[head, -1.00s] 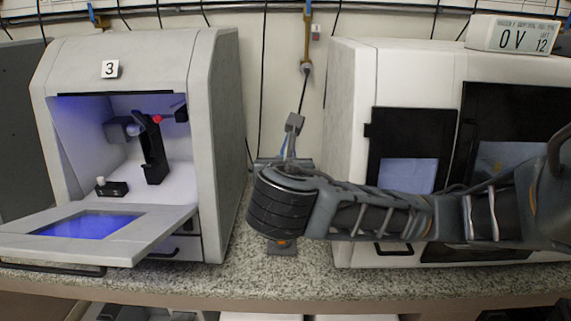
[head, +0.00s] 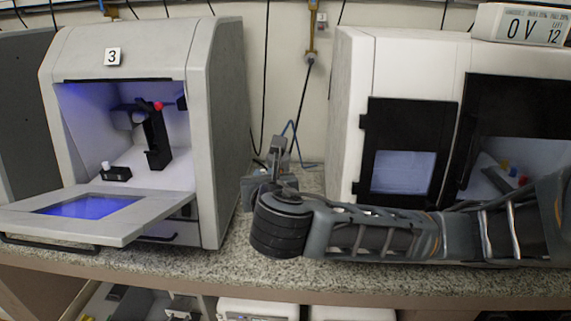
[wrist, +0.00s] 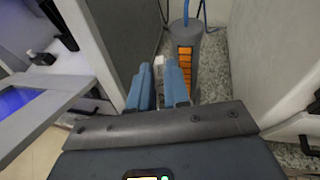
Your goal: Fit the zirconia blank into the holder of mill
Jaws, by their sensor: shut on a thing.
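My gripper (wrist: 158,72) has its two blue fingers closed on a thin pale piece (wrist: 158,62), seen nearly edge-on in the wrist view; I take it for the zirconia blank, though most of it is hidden. In the head view my arm reaches in from the right, and its end is over the counter between two machines, with the fingers not clear. The mill marked 3 (head: 218,120) stands at left, its front door (head: 150,217) folded down and its chamber lit blue. Inside is a black holder (head: 156,140) with a red knob. My gripper is outside, right of this mill.
A black block with a white knob (head: 117,172) sits on the chamber floor. A second white machine (head: 400,65) stands at right, with dark windows. A grey post with orange panels (wrist: 185,55) stands beyond my fingers. The granite counter (head: 345,283) is narrow in front.

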